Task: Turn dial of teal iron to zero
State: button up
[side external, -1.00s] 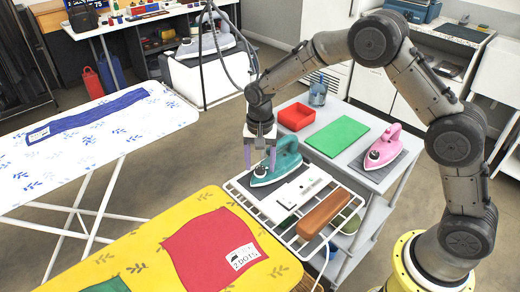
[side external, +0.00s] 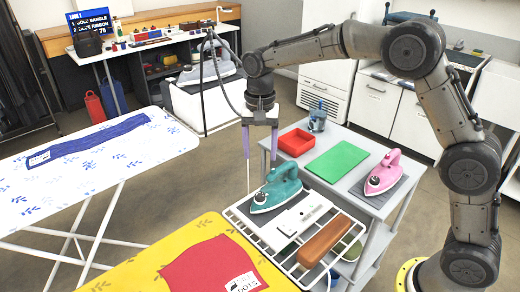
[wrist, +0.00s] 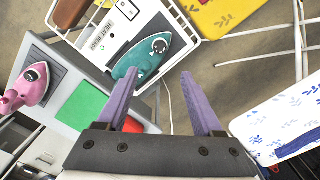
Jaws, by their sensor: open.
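The teal iron (side external: 277,189) stands on the white wire rack at the end of the grey cart. Its dial (side external: 260,197) is a small dark and white disc near the iron's front end; the setting is too small to read. In the wrist view the teal iron (wrist: 139,62) lies ahead of the fingers, with its dial (wrist: 159,45) facing the camera. My gripper (side external: 260,156) points down with its purple fingers apart, above and just behind the iron, touching nothing. In the wrist view my gripper (wrist: 155,83) is open and empty.
The white wire rack (side external: 234,215) also holds a white device (side external: 303,215) and a brown block (side external: 325,240). A pink iron (side external: 382,175), green mat (side external: 338,160) and red tray (side external: 296,142) sit on the cart. Ironing boards (side external: 90,150) stand at left.

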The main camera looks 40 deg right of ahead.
notch_tip(320, 180, up, 5)
jog(key=n+g, duration=0.2)
jog(key=n, duration=0.8)
send_over(260, 195)
jog(key=w, duration=0.2)
jog(key=w+a+f+n+g+h, duration=0.1)
jog(key=w+a+f+n+g, duration=0.1)
jog(key=w+f+n, duration=0.3)
jog(key=shift+m, duration=0.8)
jog(key=x, duration=1)
jog(key=s+x, duration=0.1)
jog(key=x, duration=0.4)
jog(key=shift+d+r, duration=0.1)
jog(key=shift+d, duration=0.05)
grip_shut()
